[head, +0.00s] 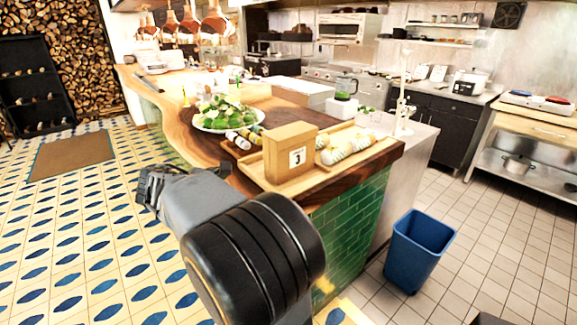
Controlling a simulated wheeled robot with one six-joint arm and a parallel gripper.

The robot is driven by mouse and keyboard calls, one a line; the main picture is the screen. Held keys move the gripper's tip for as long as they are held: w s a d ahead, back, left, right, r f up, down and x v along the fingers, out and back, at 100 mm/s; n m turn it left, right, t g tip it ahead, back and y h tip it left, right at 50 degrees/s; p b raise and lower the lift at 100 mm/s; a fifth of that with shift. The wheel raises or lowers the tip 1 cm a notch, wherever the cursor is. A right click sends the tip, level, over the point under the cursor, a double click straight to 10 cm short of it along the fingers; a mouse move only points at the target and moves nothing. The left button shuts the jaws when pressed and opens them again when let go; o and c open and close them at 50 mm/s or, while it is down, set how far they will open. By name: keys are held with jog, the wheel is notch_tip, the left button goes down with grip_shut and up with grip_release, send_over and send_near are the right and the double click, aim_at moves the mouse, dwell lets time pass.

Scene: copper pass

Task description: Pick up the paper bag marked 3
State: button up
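The paper bag marked 3 (284,157) is a brown, box-shaped bag with a white label showing a black 3. It stands upright at the near end of a wooden tray (264,182) on the wooden counter. My gripper (146,186) is at the left of the head view, left of the bag and apart from it, over the floor beside the counter. Its fingers are small and dark here, and I cannot tell whether they are open or shut. My arm hides part of the counter's front side.
Rolled items (345,148) lie in the tray right of the bag. Small bottles (240,138) and a plate of greens (228,115) are behind it at left. A blue bin (419,249) stands on the floor at right.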

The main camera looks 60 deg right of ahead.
aim_at(270, 141)
jog(key=d+r+n+g+h, duration=0.1)
jog(key=d+r+h, duration=0.1)
jog(key=d, duration=0.3)
jog(key=d+r+n+g+h, duration=0.1)
jog(key=d+r+h, duration=0.1)
jog(key=d, duration=0.4)
jog(key=w+d+r+n+g+h, duration=0.1)
jog(key=d+r+n+h, duration=0.1)
jog(key=d, duration=0.3)
jog(key=shift+d+g, duration=0.3)
jog(key=shift+g, duration=0.1)
jog(key=shift+p+x, duration=0.3)
jog(key=shift+x, duration=2.9)
jog(key=shift+w, duration=0.1)
jog(key=shift+c, duration=0.3)
jog(key=c, duration=0.8)
jog(key=shift+c, duration=0.2)
